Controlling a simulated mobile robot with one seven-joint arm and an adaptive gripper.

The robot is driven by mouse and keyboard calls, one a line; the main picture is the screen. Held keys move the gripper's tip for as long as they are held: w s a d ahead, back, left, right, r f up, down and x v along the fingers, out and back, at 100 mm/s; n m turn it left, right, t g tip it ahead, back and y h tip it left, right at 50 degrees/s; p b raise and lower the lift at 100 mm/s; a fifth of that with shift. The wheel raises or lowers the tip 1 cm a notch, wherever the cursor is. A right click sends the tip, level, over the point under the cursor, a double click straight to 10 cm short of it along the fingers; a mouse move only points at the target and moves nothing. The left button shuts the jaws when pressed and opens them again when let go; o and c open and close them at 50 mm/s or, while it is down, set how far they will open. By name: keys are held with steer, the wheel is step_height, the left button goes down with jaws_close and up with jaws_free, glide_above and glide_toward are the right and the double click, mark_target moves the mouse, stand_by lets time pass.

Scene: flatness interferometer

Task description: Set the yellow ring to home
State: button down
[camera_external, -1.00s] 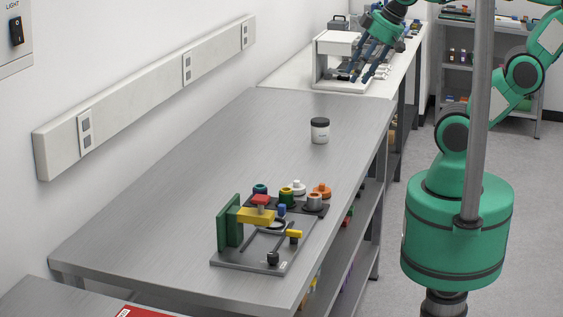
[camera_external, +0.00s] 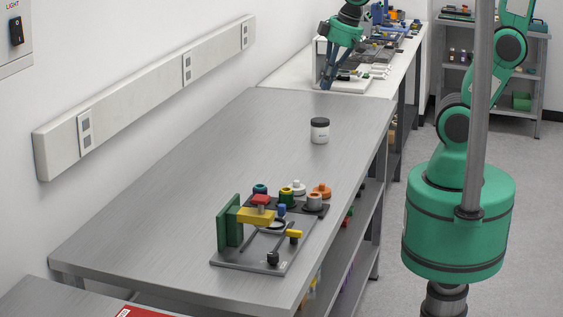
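The flatness interferometer (camera_external: 222,258) stands near the front of the grey metal table, with a green upright plate (camera_external: 229,226) and a yellow block (camera_external: 256,216). A row of small coloured pieces sits at its back. Among them a yellow band (camera_external: 299,198) shows below a white knob (camera_external: 297,186); it may be the yellow ring, but it is too small to be sure. My gripper (camera_external: 327,85) is far from it, pointing down at the near end of the white bench. Its dark fingers are small here, and I cannot tell whether they are open or hold anything.
A white jar with a dark lid (camera_external: 320,131) stands on the grey table (camera_external: 190,180), which is otherwise mostly clear. The white bench (camera_external: 352,89) behind carries a white stand and several small parts. A shelf unit (camera_external: 530,75) stands at the back right.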

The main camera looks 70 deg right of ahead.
steer(key=w+a+f+g+p, duration=0.2)
steer(key=w+f, duration=0.4)
steer(key=w, duration=0.1)
steer(key=g+p, duration=0.2)
glide_above(286, 191)
steer(key=d, duration=0.3)
step_height(286, 191, down, 9)
steer(key=shift+w+r, duration=0.15)
steer(key=shift+w, duration=0.15)
steer(key=shift+a, duration=0.1)
step_height(286, 191, down, 14)
steer(key=shift+b, duration=0.4)
